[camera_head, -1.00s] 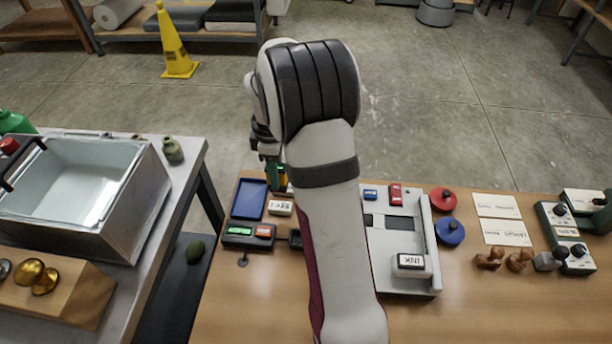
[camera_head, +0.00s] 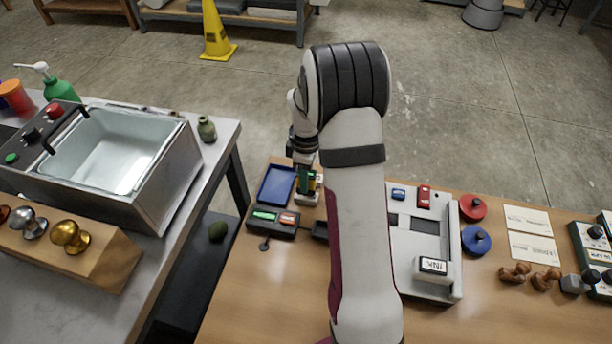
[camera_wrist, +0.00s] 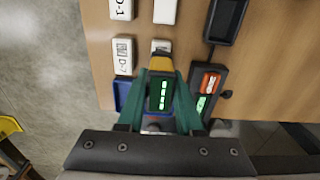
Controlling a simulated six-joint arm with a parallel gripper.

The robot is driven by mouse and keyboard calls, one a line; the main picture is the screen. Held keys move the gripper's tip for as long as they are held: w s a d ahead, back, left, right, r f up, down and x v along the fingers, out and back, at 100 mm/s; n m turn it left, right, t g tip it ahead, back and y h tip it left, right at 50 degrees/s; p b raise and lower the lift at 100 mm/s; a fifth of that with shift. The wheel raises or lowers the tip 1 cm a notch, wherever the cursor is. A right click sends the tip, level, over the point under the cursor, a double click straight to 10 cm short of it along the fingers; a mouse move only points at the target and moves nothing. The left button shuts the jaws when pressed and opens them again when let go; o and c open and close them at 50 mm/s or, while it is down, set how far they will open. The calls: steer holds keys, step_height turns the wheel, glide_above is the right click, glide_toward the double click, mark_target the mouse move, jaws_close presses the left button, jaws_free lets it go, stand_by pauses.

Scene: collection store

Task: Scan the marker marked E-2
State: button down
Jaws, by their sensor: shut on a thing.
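My gripper (camera_wrist: 163,112) is shut on a handheld scanner with a lit green display (camera_wrist: 162,92) and a yellow-and-black nose. In the head view my gripper (camera_head: 306,182) is partly hidden by my arm, above the table's far left part. A white marker (camera_wrist: 161,44) lies just beyond the scanner's nose, partly covered by it; its label cannot be read. It seems to be the white block (camera_head: 308,199) under the gripper in the head view. Other white markers lie in the wrist view: one reads D-1 (camera_wrist: 122,9), one begins with D (camera_wrist: 122,55), and one is unreadable (camera_wrist: 163,10).
A blue tray (camera_head: 277,186) and a dark box with green and red displays (camera_head: 272,221) are beside the gripper. A black device (camera_wrist: 227,20) lies near the markers. A grey stand with an INK block (camera_head: 433,265) is right of my arm. A metal basin (camera_head: 116,150) stands left.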

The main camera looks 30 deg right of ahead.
steer(key=shift+f, duration=0.6)
stand_by(1.3)
steer(key=shift+r, duration=3.55)
